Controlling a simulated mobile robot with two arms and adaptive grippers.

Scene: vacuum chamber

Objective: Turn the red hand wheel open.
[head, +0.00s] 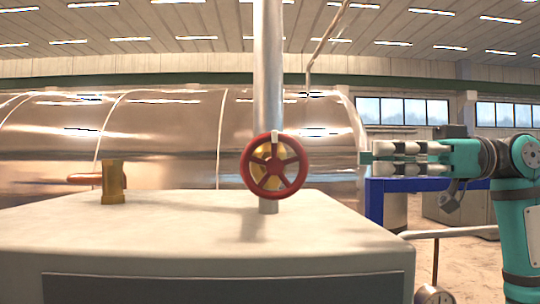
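The red hand wheel (273,166) is in the middle of the head view, upright and facing me. It has a red rim and spokes, with a brass-coloured body showing behind them. It sits on a vertical metal pipe (268,70) that runs up out of view. A small pale mark shows at the top of its rim. My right gripper (368,158) is to the right of the wheel at about the same height, pointing left and clear of it. Its fingers are seen from the side, so their opening is unclear. My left gripper is not in view.
A pale cabinet (150,235) with a broad flat top fills the front. A brass fitting (113,182) stands on it at left. A large shiny cylindrical chamber (165,125) lies behind. A blue frame (376,205) and a gauge (432,295) are at right.

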